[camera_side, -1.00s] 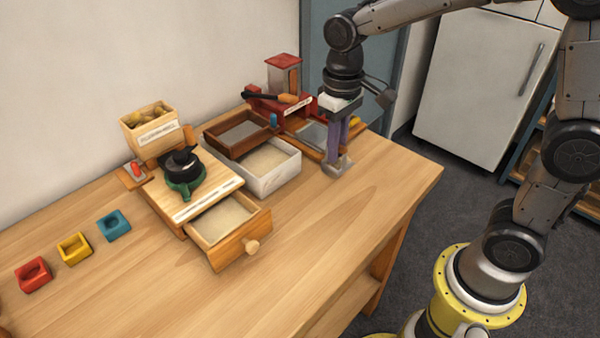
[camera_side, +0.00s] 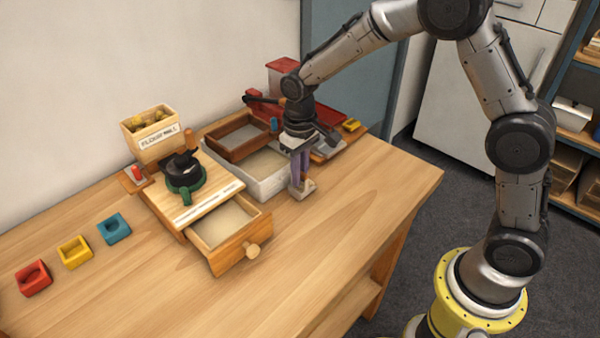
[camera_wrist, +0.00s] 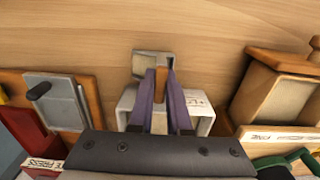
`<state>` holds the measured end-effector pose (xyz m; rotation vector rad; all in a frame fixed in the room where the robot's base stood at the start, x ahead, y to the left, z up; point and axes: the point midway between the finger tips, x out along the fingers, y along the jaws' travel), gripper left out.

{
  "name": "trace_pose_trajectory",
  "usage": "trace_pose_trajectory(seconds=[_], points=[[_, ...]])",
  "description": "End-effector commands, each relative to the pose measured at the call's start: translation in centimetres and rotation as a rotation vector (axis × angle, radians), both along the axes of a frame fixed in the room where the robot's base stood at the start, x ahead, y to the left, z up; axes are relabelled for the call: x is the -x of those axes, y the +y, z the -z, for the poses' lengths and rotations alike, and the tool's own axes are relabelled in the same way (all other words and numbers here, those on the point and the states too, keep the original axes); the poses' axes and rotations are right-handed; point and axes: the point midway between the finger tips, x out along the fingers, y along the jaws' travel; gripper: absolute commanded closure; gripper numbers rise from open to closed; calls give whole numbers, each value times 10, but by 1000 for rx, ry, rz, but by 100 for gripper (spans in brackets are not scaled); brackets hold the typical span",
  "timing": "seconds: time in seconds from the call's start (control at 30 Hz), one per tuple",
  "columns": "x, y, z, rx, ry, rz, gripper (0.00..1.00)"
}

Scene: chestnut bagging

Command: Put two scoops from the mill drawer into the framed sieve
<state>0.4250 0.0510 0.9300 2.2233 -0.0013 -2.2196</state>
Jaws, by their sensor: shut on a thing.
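My gripper (camera_side: 299,172) has purple fingers and is shut on the handle of a grey metal scoop (camera_side: 304,191). It holds the scoop upright by the right end of the white box, and the scoop also shows in the wrist view (camera_wrist: 153,64). The framed sieve (camera_side: 236,152), a brown wooden frame with grey mesh, lies at the back of the white box.
The white box (camera_side: 265,192) holds pale powder and is partly hidden by my gripper. The mill (camera_side: 165,195) carries a black and green crank. Red (camera_side: 33,278), yellow (camera_side: 74,252) and blue (camera_side: 113,228) cups stand left. A red press stands behind. The front table is clear.

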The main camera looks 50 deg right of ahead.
Motion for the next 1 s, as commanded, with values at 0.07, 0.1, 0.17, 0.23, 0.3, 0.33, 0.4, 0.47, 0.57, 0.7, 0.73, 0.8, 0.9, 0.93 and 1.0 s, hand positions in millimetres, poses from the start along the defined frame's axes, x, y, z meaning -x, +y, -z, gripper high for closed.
trace_pose_trajectory(seconds=[0.07,0.1,0.17,0.23,0.3,0.33,0.4,0.47,0.57,0.7,0.73,0.8,0.9,0.93,1.0], points=[[0,0,0,0,-2,0,100],[0,0,0,0,-1,0,100],[0,0,0,0,-1,0,100],[0,0,0,0,-1,0,100],[0,0,2,0,-1,0,100],[0,0,2,0,-1,0,100],[0,0,3,0,-1,0,79],[0,0,3,0,-1,0,68],[0,0,3,0,0,0,54],[0,0,3,0,0,0,54],[0,0,3,0,0,0,54],[0,0,3,0,0,0,54],[0,0,-1,0,-2,0,54],[0,0,-3,0,-2,0,54],[-1,0,-12,0,-4,0,54]])
